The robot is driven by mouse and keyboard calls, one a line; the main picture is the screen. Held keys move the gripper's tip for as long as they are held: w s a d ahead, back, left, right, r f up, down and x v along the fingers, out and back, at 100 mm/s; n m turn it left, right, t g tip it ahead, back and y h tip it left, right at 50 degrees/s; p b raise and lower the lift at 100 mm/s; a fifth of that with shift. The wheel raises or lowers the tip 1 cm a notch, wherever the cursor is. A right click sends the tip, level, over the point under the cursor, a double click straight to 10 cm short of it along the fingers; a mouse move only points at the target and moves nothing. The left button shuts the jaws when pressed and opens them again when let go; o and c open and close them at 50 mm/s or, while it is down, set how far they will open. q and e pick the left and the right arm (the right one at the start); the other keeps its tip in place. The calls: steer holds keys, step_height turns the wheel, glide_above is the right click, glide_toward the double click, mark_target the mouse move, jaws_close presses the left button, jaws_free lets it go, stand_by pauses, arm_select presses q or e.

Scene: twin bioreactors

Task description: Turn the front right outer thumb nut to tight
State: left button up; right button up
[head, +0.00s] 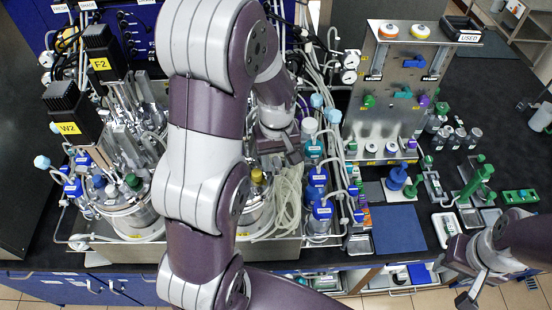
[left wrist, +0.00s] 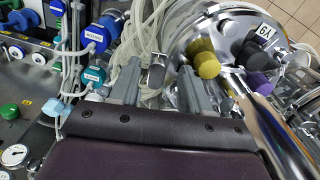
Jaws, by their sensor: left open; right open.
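In the left wrist view my left gripper (left wrist: 158,68) is open. Its two grey fingers stand on either side of a small metal knob (left wrist: 156,74), which looks like a thumb nut at the rim of a steel vessel lid (left wrist: 180,50). I cannot tell whether the fingers touch it. In the head view my left gripper (head: 288,150) is over the right vessel (head: 256,212), and my arm hides most of that vessel's lid. The left vessel (head: 130,215) shows its lid and fittings. My right gripper (head: 468,285) is open and empty at the lower right.
Clear tubing (head: 288,205) and blue-capped bottles (head: 322,210) stand close to the right of the vessel. In the left wrist view, yellow (left wrist: 207,65) and black (left wrist: 257,83) caps rise beside the fingers. A blue mat (head: 398,229) lies bare on the bench.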

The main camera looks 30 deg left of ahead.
arm_select(q)
steer(key=shift+w+d+f, duration=0.15)
steer(key=shift+w+d, duration=0.05)
steer(key=shift+w, duration=0.05)
steer(key=shift+s, duration=0.15)
jaws_close()
steer(key=m, duration=0.5)
steer(key=shift+a+m, duration=0.2)
steer(key=shift+m, duration=0.2)
steer(key=m, duration=0.5)
steer(key=shift+a+m, duration=0.15)
steer(key=shift+m, duration=0.25)
jaws_free()
